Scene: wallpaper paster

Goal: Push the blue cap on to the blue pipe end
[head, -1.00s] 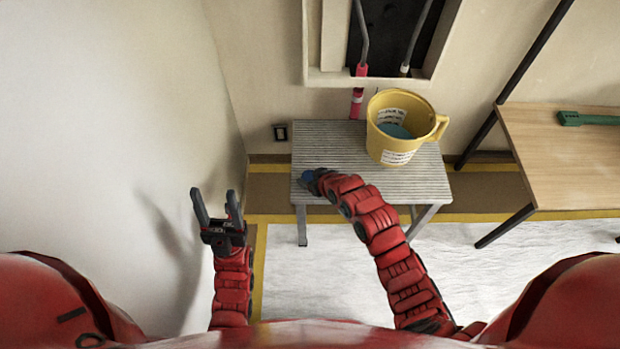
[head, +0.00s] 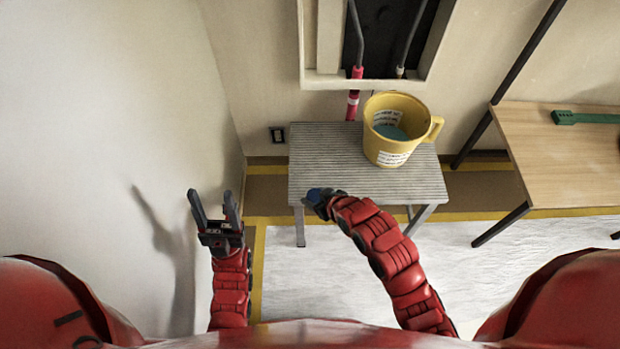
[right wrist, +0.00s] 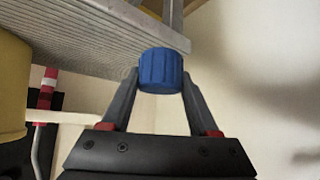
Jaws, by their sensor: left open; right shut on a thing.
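The blue cap (right wrist: 161,70) is ribbed and sits between the fingertips of my right gripper (right wrist: 158,88) in the right wrist view. In the head view, my right gripper (head: 318,200) and the cap (head: 314,194) appear at the front left edge of the slatted table. My left gripper (head: 229,213) is open and empty, left of the table near the white wall. Two grey pipes hang in the wall recess: one pipe has a red end (head: 357,72), the other a pale end (head: 400,71). I see no blue pipe end.
The slatted table (head: 325,160) carries a yellow bucket (head: 388,150) with bluish contents at its back right. A red-and-white tube (head: 352,105) stands behind the table, below the recess. A wooden table (head: 570,155) with a green tool (head: 585,118) is at right.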

